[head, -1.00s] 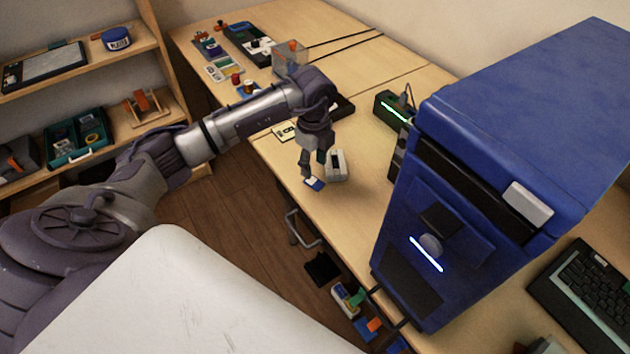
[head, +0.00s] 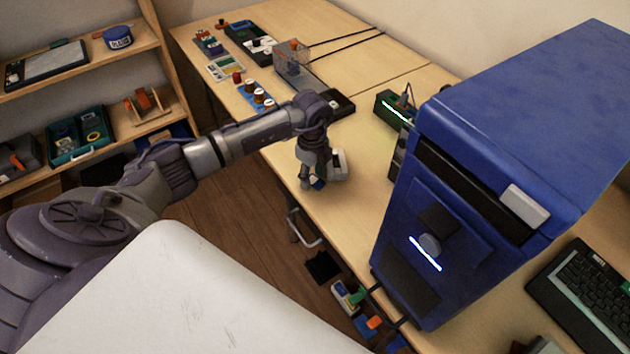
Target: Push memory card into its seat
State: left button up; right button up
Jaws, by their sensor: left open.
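A small blue card (head: 318,184), which looks like the memory card, is at the front edge of the long wooden table. It is mostly hidden by my left gripper. A small white device (head: 340,166) with a dark face stands just to the right of the gripper, and part of it is hidden too. My left gripper (head: 311,184) points down, open, with its fingers at the card. I cannot tell whether a finger touches the card or whether the card sits in the device. My right gripper is not in view.
A big blue computer tower (head: 470,170) stands on the table to the right, near a keyboard (head: 585,295). A black box with a green light (head: 394,108) is behind. Small parts and trays fill the far left end. Bare tabletop (head: 365,150) lies between device and tower.

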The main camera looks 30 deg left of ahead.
pick_arm(q)
jog(key=shift+f, duration=0.1)
jog(key=c, duration=0.5)
jog(key=shift+c, duration=0.2)
